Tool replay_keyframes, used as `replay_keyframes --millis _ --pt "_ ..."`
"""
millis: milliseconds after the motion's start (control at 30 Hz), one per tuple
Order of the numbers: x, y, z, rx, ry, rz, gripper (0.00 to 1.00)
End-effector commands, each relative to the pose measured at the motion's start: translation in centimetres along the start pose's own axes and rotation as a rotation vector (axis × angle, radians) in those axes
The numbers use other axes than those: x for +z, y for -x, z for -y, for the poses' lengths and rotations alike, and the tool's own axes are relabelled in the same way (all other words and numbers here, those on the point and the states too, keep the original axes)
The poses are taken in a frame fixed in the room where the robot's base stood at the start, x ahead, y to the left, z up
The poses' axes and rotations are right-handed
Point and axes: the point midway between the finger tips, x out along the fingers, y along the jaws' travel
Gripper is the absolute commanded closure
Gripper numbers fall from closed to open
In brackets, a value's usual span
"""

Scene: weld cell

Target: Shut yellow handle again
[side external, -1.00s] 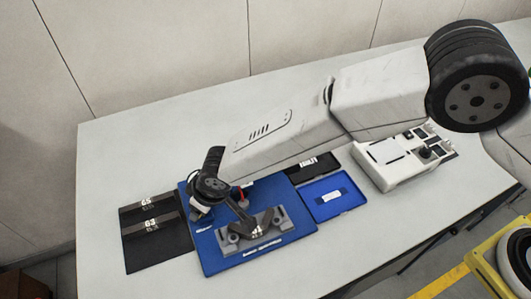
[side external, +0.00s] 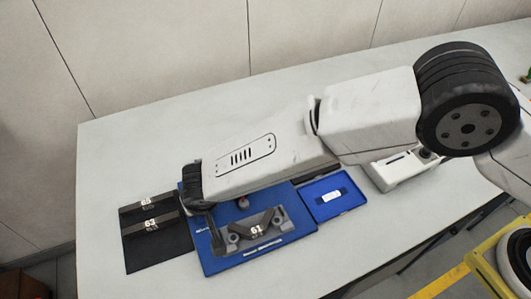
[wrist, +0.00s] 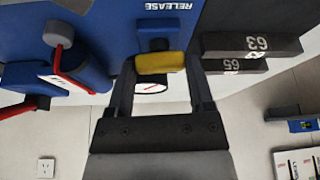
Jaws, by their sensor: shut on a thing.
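The yellow handle (wrist: 160,63) sits between the fingertips of my gripper (wrist: 162,68) in the wrist view, and the jaws are shut on it. It is joined to a blue block, with a white dial partly visible between the fingers. In the side view my gripper (side external: 214,240) reaches down at the left part of the blue plate (side external: 218,266). The yellow handle cannot be made out there, as my arm and gripper cover that spot. The word RELEASE shows upside down on the blue surface in the wrist view.
A grey block marked 61 (side external: 256,232) stands on the plate, right of my gripper. A black mat (side external: 155,253) with pieces 65 and 63 lies left. A blue tray (side external: 345,206) and white device (side external: 398,173) stand right. A grey knob and red clamp arm (wrist: 70,72) are near my fingers.

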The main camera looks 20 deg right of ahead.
Motion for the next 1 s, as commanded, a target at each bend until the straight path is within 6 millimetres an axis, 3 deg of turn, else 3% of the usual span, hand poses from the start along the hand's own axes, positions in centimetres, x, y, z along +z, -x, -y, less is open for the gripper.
replay_keyframes --millis 300,833,867,900,1000 --pt "-0.02 -0.03 0.13 0.050 -0.127 0.000 0.91" --pt "-0.02 -0.03 0.11 0.062 -0.156 0.001 0.91" --pt "-0.02 -0.03 0.11 0.062 -0.156 0.001 0.23" --pt "-0.02 -0.03 0.10 0.062 -0.155 0.001 0.18" --pt "-0.02 -0.03 0.10 0.062 -0.155 0.001 0.18"
